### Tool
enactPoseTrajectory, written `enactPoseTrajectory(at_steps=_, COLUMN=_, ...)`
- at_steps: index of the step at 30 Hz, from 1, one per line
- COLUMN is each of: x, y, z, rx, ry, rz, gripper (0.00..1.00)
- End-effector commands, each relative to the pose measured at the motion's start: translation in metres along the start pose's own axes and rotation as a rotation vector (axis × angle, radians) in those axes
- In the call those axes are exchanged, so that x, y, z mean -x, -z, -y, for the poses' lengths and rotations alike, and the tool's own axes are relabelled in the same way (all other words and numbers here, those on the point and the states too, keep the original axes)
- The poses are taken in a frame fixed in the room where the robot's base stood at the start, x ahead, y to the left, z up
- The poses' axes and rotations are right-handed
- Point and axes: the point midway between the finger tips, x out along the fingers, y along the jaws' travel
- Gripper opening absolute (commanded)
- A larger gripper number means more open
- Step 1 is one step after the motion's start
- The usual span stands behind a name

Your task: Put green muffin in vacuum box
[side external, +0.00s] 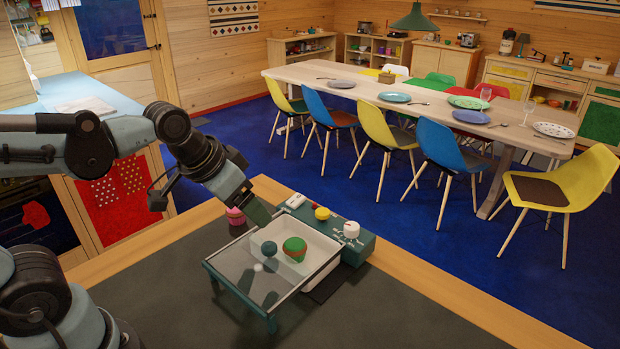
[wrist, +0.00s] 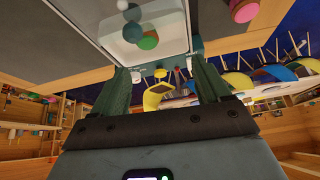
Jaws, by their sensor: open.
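The green muffin (side external: 294,249), with an orange-brown patch, appears inside the white basin of the vacuum box (side external: 321,250). It also shows in the wrist view (wrist: 148,40). A clear lid with a teal frame (side external: 240,291) extends toward the front left of the basin. A dark teal ball (side external: 268,248) shows beside the muffin; I cannot tell whether it is a lid knob. My gripper (side external: 262,215) is above the box's back left edge. In the wrist view my gripper (wrist: 160,66) has its fingers spread with nothing between them.
A teal unit (side external: 350,250) with a white knob and a yellow item adjoins the box. The counter front (side external: 390,310) is clear. The dining table and chairs are farther back.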

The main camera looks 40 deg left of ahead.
Motion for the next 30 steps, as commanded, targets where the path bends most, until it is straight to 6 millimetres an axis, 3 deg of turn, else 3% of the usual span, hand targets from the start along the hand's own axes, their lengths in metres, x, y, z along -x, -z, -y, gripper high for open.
enactPoseTrajectory(at_steps=8, x=0.004, y=-0.018, z=0.006, rx=0.076, ry=0.029, rz=-0.106, gripper=0.76)
enactPoseTrajectory(at_steps=30, x=0.004, y=-0.018, z=0.007, rx=0.079, ry=0.030, rz=-0.111, gripper=0.76)
